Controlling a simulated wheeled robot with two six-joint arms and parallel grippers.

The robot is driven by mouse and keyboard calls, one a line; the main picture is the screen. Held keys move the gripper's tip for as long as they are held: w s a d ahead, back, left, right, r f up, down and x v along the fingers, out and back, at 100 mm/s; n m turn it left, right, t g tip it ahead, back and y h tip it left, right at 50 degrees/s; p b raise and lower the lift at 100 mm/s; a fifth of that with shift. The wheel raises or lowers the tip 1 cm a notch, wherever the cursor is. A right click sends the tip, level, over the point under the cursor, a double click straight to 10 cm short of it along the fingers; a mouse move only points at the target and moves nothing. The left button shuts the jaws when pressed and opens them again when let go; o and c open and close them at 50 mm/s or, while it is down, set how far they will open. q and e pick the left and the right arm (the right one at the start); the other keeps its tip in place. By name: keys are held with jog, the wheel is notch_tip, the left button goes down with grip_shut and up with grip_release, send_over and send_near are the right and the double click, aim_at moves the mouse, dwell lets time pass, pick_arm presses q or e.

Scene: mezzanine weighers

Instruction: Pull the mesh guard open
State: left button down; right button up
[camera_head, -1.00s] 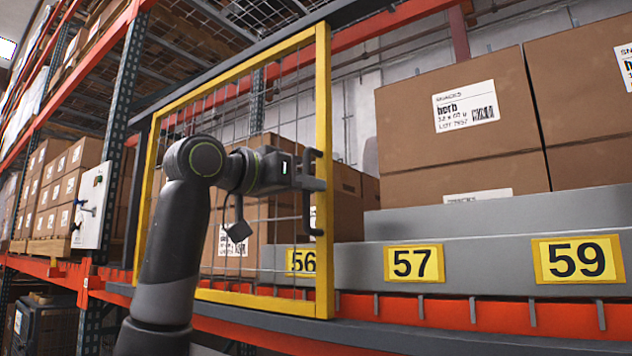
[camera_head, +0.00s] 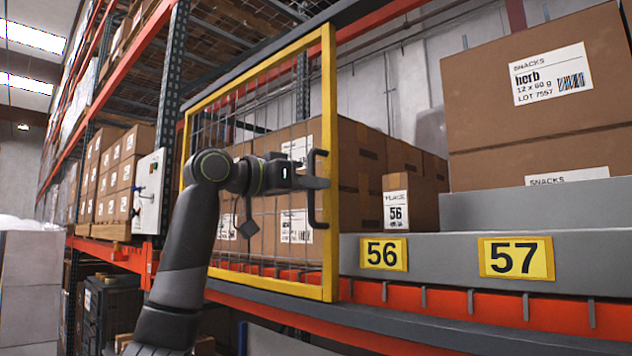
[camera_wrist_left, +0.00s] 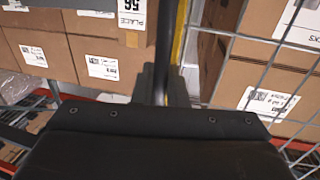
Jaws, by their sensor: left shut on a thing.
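The mesh guard (camera_head: 328,130) is a yellow frame with grey wire mesh, standing in front of the left part of the rack bay. A dark upright handle (camera_head: 313,207) is fixed at its right edge. My left gripper (camera_head: 312,184) is shut on this handle. In the left wrist view the handle (camera_wrist_left: 165,45) runs up from between the fingers, with the mesh (camera_wrist_left: 262,75) to its right. The fingertips are partly hidden behind the wrist body there. My right gripper shows in neither view.
Brown cartons (camera_head: 375,170) stand behind the mesh, with a small carton (camera_head: 425,200) right of the frame. Yellow plates 56 (camera_head: 384,253) and 57 (camera_head: 516,258) mark the grey ledge. A white control box (camera_head: 148,195) hangs at the left. Pale stacked boxes (camera_head: 32,290) stand far left.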

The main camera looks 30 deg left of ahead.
pick_arm(q)
jog(key=c, duration=1.6)
grip_release()
jog(key=shift+o, duration=0.2)
jog(key=shift+s, duration=0.2)
jog(key=b+v, duration=0.6)
jog(key=v, duration=1.1)
jog(key=shift+b, duration=0.35)
jog(key=shift+a, duration=0.1)
